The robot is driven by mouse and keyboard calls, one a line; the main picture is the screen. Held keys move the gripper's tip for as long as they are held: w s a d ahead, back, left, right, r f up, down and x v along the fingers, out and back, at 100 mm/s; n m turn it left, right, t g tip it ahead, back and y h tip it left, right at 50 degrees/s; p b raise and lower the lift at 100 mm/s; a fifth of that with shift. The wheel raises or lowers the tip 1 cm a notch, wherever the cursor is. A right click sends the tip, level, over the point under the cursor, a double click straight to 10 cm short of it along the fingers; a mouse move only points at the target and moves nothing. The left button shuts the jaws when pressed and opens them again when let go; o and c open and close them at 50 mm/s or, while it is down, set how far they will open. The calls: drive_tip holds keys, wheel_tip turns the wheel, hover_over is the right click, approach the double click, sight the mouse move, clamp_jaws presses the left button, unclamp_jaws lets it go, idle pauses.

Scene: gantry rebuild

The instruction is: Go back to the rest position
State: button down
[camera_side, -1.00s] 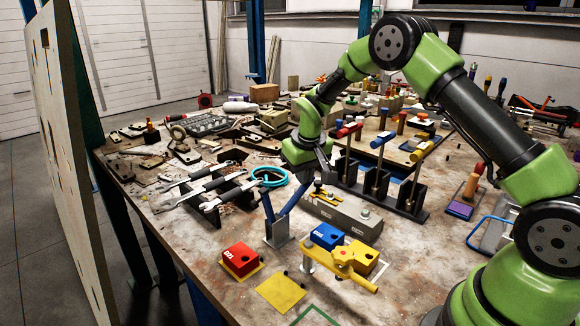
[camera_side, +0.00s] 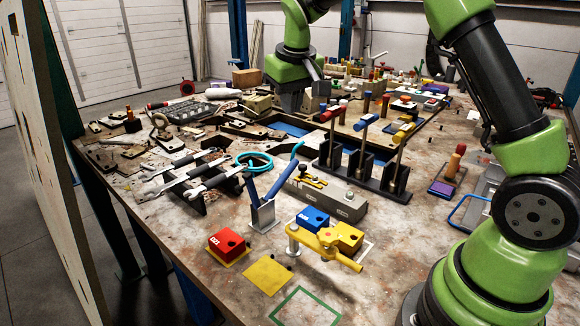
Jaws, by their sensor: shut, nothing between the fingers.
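My green arm reaches across the top of the side view, and my dark gripper (camera_side: 291,103) points down above the back middle of the workbench (camera_side: 200,262). It is small and dark here. It looks shut and empty, and nothing hangs from it. It appears near the dark-framed recess with blue panels (camera_side: 285,127), but I cannot tell its exact height above it.
A black rack with upright hammers (camera_side: 362,168) stands in the middle. A red block (camera_side: 228,242), a blue block (camera_side: 312,218), a yellow clamp (camera_side: 328,244) and a wrench rack (camera_side: 205,187) sit nearer. A grey tool tray (camera_side: 190,110) lies at the back left.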

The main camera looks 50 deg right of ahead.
drive_tip(key=s+a+r+t+y, duration=0.15)
drive_tip(key=s+a+r, duration=0.25)
drive_tip(key=s, duration=0.4)
drive_tip(key=s+a+r+t+y, duration=0.15)
drive_tip(key=s+a+r, duration=0.3)
drive_tip(key=s, duration=0.45)
drive_tip(key=s+a+f+m+t, duration=0.1)
drive_tip(key=s+a+f, duration=0.1)
drive_tip(key=s, duration=0.6)
drive_tip(key=shift+s+a+y, duration=0.15)
drive_tip(key=shift+y, duration=0.15)
